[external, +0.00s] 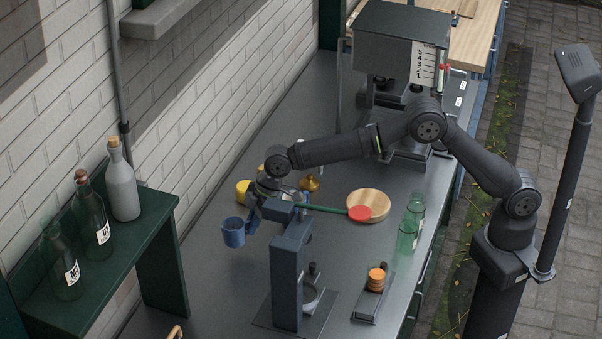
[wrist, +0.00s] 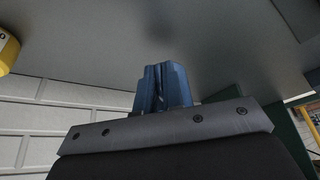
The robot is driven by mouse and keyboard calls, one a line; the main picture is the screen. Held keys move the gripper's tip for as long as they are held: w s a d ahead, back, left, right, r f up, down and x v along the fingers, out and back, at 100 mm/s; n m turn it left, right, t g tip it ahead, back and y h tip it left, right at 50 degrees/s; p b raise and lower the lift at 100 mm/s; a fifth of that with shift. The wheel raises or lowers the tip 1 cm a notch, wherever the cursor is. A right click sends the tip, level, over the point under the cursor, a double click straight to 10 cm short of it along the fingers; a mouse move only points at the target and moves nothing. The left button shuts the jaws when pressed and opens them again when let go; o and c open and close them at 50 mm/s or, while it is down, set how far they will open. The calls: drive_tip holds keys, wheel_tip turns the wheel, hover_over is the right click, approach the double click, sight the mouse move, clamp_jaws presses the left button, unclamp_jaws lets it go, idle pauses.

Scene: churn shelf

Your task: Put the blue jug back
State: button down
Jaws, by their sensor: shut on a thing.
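The blue jug (external: 233,232) is in the external view, left of the blue-grey press stand and near the brick wall. It appears to be held above the grey counter. My gripper (external: 252,214) is shut on it from the right side. In the wrist view a blue shape (wrist: 163,87) stands just past the edge of my gripper's mount; I cannot tell whether it is the jug or my fingers. The contact between the fingers and the jug is too small to see clearly.
A green shelf (external: 150,225) with several bottles stands at the left. A press stand (external: 287,280) is right of the jug. A yellow item (external: 243,190) is behind it.

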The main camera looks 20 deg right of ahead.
drive_tip(key=shift+s+a+f, duration=0.25)
drive_tip(key=shift+a+f, duration=0.05)
drive_tip(key=shift+f, duration=1.9)
drive_tip(key=shift+f, duration=0.15)
drive_tip(key=c, duration=1.5)
unclamp_jaws()
drive_tip(key=shift+c, duration=0.2)
drive_tip(key=v, duration=1.2)
